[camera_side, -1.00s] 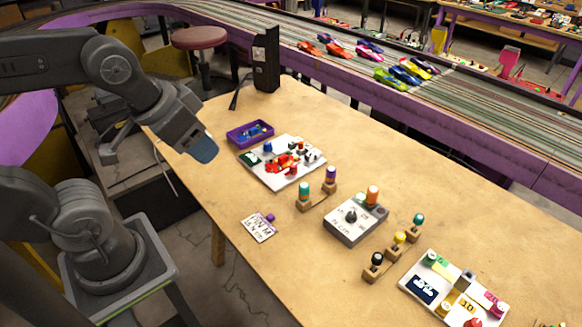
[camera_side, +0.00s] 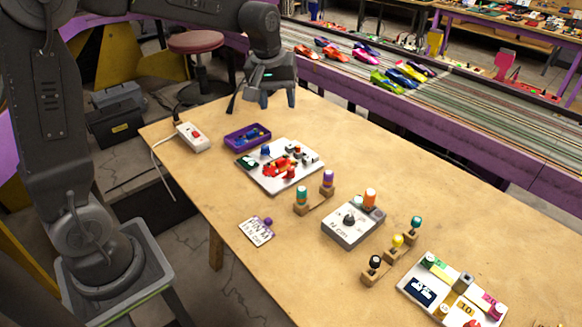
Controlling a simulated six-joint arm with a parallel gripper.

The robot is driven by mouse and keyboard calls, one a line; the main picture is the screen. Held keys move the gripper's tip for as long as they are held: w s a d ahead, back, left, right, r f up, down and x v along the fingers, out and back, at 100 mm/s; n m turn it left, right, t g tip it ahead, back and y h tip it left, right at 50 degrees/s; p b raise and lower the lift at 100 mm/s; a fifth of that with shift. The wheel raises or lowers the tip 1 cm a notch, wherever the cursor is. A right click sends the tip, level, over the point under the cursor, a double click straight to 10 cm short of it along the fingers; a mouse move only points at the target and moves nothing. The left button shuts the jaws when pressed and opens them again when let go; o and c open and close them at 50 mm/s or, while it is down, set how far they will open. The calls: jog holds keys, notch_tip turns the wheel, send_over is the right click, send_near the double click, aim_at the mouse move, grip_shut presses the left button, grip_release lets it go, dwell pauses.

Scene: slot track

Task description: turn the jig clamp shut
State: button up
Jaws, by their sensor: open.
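A white jig board (camera_side: 264,180) lies on the table left of centre with a red car-shaped piece (camera_side: 277,166) and several small knobs and pegs on it. A dark red knob (camera_side: 290,172) stands near its front; I cannot tell for sure which part is the clamp or how it is turned. My gripper (camera_side: 277,98) is open and empty, pointing down above the table's far left part, behind and apart from the board. Nothing is between its fingers.
A purple tray (camera_side: 247,138) and a white switch box (camera_side: 193,137) are left of the board. A grey knob box (camera_side: 352,232), peg stands (camera_side: 313,205) and a second white board (camera_side: 408,287) are nearer. A label card (camera_side: 256,232) lies in front.

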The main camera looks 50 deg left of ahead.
jog(key=w+a+f+n+g, duration=0.1)
jog(key=w+a+f+n, duration=0.35)
jog(key=w+f, duration=0.4)
jog(key=n+g, duration=0.1)
jog(key=n, duration=0.1)
send_over(291, 169)
notch_tip(291, 169, down, 9)
notch_tip(291, 169, down, 14)
jog(key=shift+w+a+r, duration=0.1)
jog(key=shift+r, duration=0.05)
jog(key=c, duration=0.9)
